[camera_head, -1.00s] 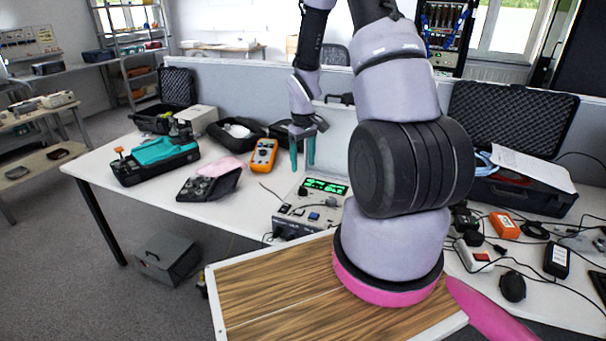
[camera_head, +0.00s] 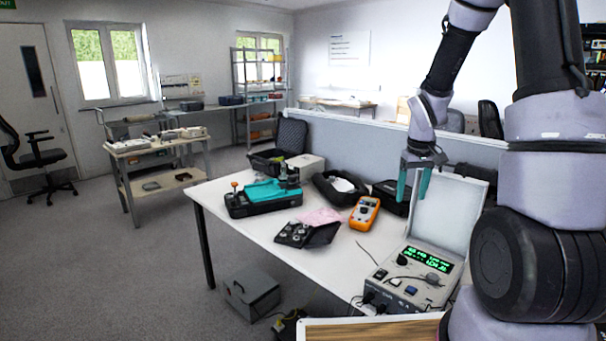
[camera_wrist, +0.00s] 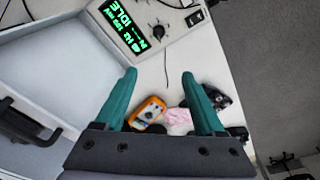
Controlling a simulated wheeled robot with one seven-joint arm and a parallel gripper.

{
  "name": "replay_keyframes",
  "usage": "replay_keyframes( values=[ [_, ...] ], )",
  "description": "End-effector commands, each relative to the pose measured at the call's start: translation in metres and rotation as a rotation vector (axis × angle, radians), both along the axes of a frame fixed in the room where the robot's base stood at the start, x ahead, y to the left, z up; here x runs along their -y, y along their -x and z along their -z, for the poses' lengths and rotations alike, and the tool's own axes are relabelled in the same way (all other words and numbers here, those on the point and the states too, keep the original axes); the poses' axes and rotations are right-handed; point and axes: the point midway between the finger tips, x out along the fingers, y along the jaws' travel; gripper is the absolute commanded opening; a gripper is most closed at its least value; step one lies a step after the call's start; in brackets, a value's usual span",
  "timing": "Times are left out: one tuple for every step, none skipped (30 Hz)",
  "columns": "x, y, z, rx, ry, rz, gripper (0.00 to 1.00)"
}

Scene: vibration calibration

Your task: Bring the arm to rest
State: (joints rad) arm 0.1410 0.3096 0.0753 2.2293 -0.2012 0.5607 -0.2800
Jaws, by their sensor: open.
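My gripper (camera_head: 415,186) hangs above the back of the white workbench, with its two teal fingers apart and nothing between them. It also shows in the wrist view (camera_wrist: 163,100), where the fingers point toward the bench. Just below and in front of it in the head view is a grey calibration unit (camera_head: 412,280) with a lit green display, knobs and an open white lid (camera_head: 446,214). The display shows in the wrist view (camera_wrist: 125,25) and reads IDLE. My arm's thick links cover the right part of the head view.
An orange multimeter (camera_head: 364,213), a pink cloth (camera_head: 322,217), a black case with a teal device (camera_head: 262,195) and open black cases stand on the bench. A grey box (camera_head: 251,292) is on the floor. A side table (camera_head: 160,145) stands at left; the floor between is open.

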Motion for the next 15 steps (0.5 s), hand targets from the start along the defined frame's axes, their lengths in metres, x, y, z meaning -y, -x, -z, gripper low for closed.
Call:
replay_keyframes(
  values=[
    [-0.004,0.005,-0.028,0.04,-0.002,0.029,0.71],
    [-0.006,0.01,-0.042,0.058,-0.006,0.048,0.71],
    [-0.009,0.016,-0.06,0.081,-0.014,0.076,0.71],
    [-0.012,0.021,-0.073,0.1,-0.021,0.094,0.71],
    [-0.014,0.027,-0.085,0.117,-0.027,0.112,0.71],
    [-0.018,0.034,-0.101,0.141,-0.038,0.138,0.71],
    [-0.02,0.041,-0.113,0.159,-0.047,0.156,0.71],
    [-0.023,0.048,-0.124,0.175,-0.058,0.175,0.71],
    [-0.026,0.057,-0.139,0.199,-0.071,0.198,0.71],
    [-0.029,0.064,-0.149,0.217,-0.084,0.215,0.71],
    [-0.032,0.072,-0.159,0.234,-0.097,0.233,0.71],
    [-0.036,0.083,-0.171,0.256,-0.114,0.256,0.71],
    [-0.038,0.091,-0.18,0.273,-0.128,0.271,0.71],
    [-0.041,0.099,-0.189,0.289,-0.144,0.287,0.71],
    [-0.045,0.111,-0.2,0.312,-0.166,0.307,0.71]
  ],
)
